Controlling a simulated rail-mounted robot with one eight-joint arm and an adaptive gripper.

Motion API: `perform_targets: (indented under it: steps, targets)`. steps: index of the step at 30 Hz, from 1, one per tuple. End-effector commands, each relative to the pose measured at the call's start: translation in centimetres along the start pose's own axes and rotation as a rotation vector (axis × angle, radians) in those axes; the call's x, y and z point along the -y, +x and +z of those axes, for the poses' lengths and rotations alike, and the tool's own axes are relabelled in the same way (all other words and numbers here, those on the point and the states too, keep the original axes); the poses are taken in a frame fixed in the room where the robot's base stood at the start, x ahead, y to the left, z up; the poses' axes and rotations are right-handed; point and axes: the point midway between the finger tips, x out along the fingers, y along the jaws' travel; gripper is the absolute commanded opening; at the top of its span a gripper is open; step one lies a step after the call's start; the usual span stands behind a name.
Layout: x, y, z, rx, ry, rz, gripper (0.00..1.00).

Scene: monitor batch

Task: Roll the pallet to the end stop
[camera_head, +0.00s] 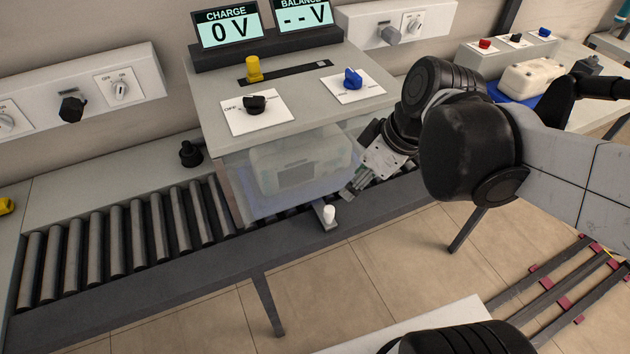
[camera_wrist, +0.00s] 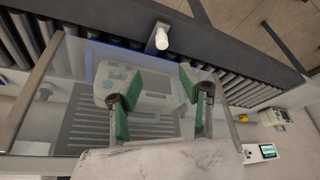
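A pale monitor (camera_head: 300,165) stands inside the clear-walled booth over the roller conveyor (camera_head: 130,240). It also shows through the glass in the wrist view (camera_wrist: 158,88). My gripper (camera_head: 362,180) is at the right side of the booth, just above the conveyor. In the wrist view my gripper (camera_wrist: 162,86) has its green-padded fingers spread apart, with nothing visibly held between them. Whether a finger touches the booth or monitor is unclear. I cannot identify the end stop for certain.
A white knob (camera_head: 329,214) on a bracket sits at the conveyor's front rail (camera_head: 210,285). The booth top (camera_head: 300,95) carries dials, a yellow knob (camera_head: 253,69) and displays reading "0 V" and "--V". The rollers left of the booth are clear. Another pale unit (camera_head: 530,77) sits at right.

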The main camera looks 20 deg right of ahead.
Motion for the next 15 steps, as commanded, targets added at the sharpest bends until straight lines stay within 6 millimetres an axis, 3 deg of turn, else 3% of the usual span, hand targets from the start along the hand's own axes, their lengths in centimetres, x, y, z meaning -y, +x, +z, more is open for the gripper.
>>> perform_targets:
  steps: [8,15]
  targets:
    - [0.0,1.7,0.3,-0.003,-0.06,-0.034,0.39]
    - [0.1,5.2,0.3,-0.003,-0.06,-0.032,0.39]
